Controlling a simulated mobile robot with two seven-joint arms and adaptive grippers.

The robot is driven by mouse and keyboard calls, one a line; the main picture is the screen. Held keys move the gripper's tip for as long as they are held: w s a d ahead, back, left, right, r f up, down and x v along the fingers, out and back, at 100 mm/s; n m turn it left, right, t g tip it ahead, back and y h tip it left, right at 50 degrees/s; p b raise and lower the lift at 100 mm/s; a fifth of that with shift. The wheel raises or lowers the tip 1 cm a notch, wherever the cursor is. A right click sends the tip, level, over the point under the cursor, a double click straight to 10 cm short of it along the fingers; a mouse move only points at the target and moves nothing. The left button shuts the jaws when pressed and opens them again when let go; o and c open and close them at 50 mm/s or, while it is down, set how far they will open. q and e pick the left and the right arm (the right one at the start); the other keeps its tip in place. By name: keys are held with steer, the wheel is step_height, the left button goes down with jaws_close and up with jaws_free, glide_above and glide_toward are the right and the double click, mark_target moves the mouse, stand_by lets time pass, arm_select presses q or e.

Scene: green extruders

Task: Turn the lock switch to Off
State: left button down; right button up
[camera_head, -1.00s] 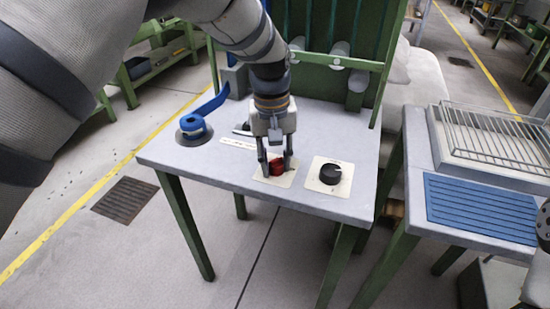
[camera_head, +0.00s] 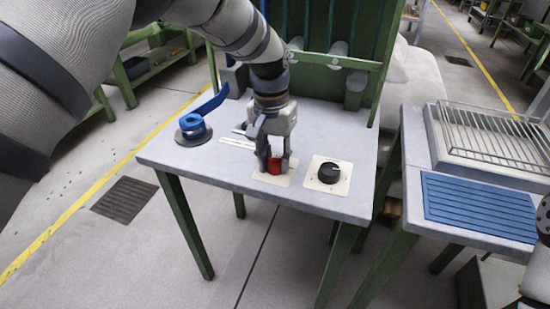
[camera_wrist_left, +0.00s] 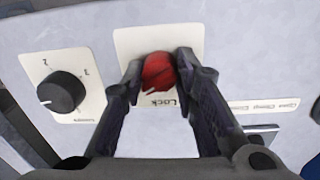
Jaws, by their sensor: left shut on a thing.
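The red lock switch (camera_head: 275,165) sits on a cream plate on the grey table top. In the left wrist view the red knob (camera_wrist_left: 158,72) shows above the printed word "Lock" on its plate (camera_wrist_left: 129,41). My left gripper (camera_head: 276,166) points down over it, and its two fingers (camera_wrist_left: 158,74) stand on either side of the knob, shut on it. The fingers hide part of the knob's sides. An "Off" mark is not readable. A part of my right arm shows at the right edge; its gripper is not visible.
A black dial (camera_head: 329,173) on a cream plate stands just right of the lock switch. A blue-handled round fitting (camera_head: 193,127) is at the table's left. A second table with a wire rack (camera_head: 495,138) and a blue ribbed mat (camera_head: 478,205) stands to the right.

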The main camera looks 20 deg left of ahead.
stand_by(0.3)
arm_select(q)
steer(key=c, duration=1.3)
jaws_free()
steer(key=r, duration=1.2)
steer(key=shift+a, duration=0.3)
